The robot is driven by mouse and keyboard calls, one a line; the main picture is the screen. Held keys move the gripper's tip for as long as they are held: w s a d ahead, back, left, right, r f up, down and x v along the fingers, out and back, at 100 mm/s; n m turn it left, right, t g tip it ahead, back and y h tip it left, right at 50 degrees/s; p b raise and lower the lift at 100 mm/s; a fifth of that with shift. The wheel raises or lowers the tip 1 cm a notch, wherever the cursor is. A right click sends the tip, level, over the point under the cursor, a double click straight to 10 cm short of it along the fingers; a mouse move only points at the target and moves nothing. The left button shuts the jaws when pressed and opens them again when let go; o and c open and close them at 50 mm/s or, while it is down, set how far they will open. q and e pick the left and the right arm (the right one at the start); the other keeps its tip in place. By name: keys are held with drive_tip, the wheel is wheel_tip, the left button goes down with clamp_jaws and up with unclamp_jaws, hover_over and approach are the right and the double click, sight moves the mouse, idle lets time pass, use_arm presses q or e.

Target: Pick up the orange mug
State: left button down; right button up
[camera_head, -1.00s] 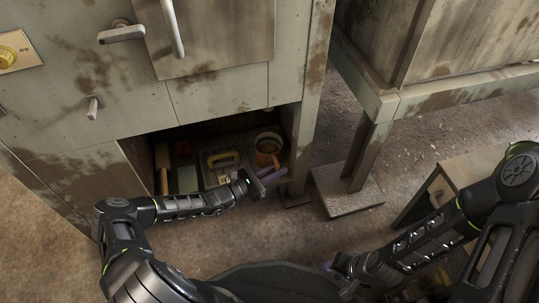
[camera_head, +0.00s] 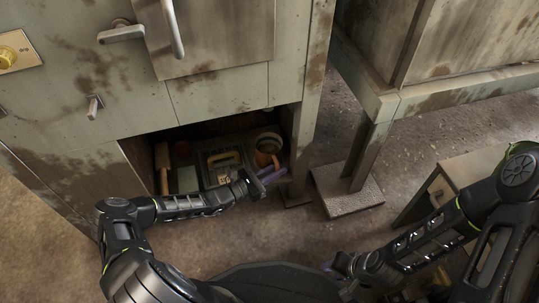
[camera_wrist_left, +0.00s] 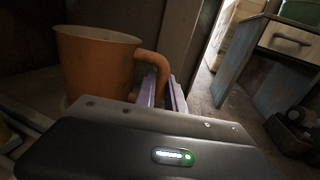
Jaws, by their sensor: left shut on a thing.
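The orange mug (camera_head: 266,156) stands upright at the right side of the open low compartment of the cabinet. In the left wrist view the mug (camera_wrist_left: 92,62) fills the left part, with its handle towards the purple fingers. My left gripper (camera_head: 272,174) reaches in at the compartment's front right. Its fingers (camera_wrist_left: 163,92) are shut on the mug's handle, and the fingertips are partly hidden by the gripper's body and the handle. My right gripper (camera_head: 333,268) is low in the head view, away from the mug; its fingers are too small to judge.
Beside the mug in the compartment lie a yellow-handled tool (camera_head: 224,158), a green block (camera_head: 187,179) and a wooden-handled item (camera_head: 162,160). The compartment's right wall post (camera_head: 303,150) is close to the mug. The floor in front is mostly clear.

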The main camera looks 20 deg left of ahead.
use_arm(q)
drive_tip(key=shift+r, duration=0.1)
idle(0.3)
wheel_tip(320, 180, up, 10)
drive_tip(key=p, duration=0.5)
drive_tip(key=shift+p, duration=0.3)
